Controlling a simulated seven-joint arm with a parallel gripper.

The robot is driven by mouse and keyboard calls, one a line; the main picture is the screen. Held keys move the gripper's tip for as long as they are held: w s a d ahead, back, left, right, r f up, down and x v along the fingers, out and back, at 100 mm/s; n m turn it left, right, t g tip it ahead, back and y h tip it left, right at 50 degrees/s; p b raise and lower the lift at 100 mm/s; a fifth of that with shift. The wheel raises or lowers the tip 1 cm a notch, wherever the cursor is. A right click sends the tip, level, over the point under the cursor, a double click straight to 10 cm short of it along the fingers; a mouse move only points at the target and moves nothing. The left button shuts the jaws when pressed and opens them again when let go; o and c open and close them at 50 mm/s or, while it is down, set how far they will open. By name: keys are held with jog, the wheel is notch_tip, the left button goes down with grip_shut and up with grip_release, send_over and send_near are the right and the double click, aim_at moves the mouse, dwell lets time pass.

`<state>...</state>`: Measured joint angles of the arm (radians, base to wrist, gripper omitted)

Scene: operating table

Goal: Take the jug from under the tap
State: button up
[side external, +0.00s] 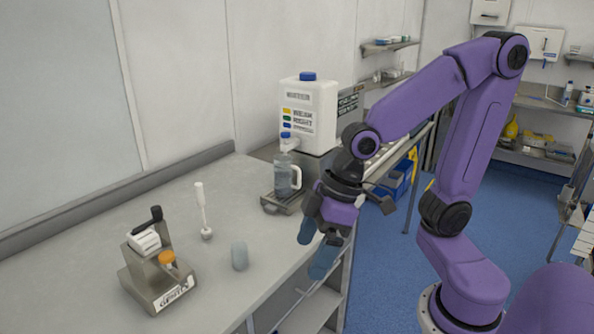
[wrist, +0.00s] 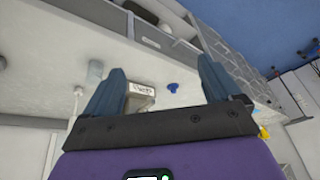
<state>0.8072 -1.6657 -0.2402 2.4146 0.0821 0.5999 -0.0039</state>
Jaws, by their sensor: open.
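The jug (side external: 284,177) is clear and bluish with a white handle on its right side. In the side view it stands upright on a metal drip tray (side external: 270,205), under the tap of a white canister (side external: 312,108) with a blue cap. My gripper (side external: 314,252) is open and empty, its blue fingers pointing down near the table's right edge. It is apart from the jug, nearer the camera and to the right. In the wrist view the open fingers of my gripper (wrist: 160,80) show, but I cannot make out the jug between them.
A grey cylinder (side external: 239,256), a white pipette-like tool (side external: 202,208) and a metal stand with an orange-capped vial (side external: 160,275) are on the table (side external: 95,240) to the left. The table surface between them is clear. The wall runs behind the canister.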

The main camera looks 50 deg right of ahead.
jog(key=w+d+f+m+t+y, duration=0.15)
jog(key=w+m+t, duration=0.3)
jog(key=w, duration=0.85)
notch_tip(320, 180, up, 4)
jog(key=m+t+h, duration=1)
jog(key=h, duration=0.3)
send_over(288, 162)
jog(key=v, duration=0.5)
jog(key=shift+n+g+y, duration=0.25)
jog(key=shift+y, duration=0.1)
jog(key=f, duration=0.6)
jog(key=shift+s+a+f, duration=0.15)
jog(key=shift+s, duration=0.1)
jog(key=shift+w+f, duration=0.1)
jog(key=shift+x, duration=3.65)
